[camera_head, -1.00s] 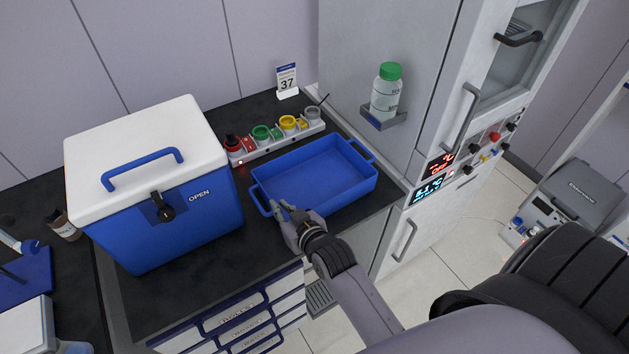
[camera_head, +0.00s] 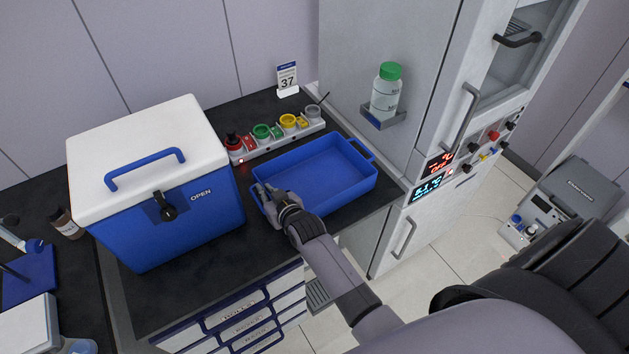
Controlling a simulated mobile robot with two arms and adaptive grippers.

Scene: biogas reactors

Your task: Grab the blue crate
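The blue crate (camera_head: 325,171) is a shallow open tray with a loop handle at each end. It lies empty on the dark counter in the middle of the head view. My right gripper (camera_head: 265,192) is at the crate's left end, over the near-left handle, which it mostly hides. The fingers are small here, and I cannot tell whether they are closed on the handle or only around it. My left gripper is not in view.
A blue cooler box (camera_head: 165,190) with a white lid stands left of the crate. A white rack (camera_head: 278,138) with coloured caps lies behind it. A green-capped bottle (camera_head: 386,92) sits on a wall shelf. A tall cabinet (camera_head: 385,50) stands at the right.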

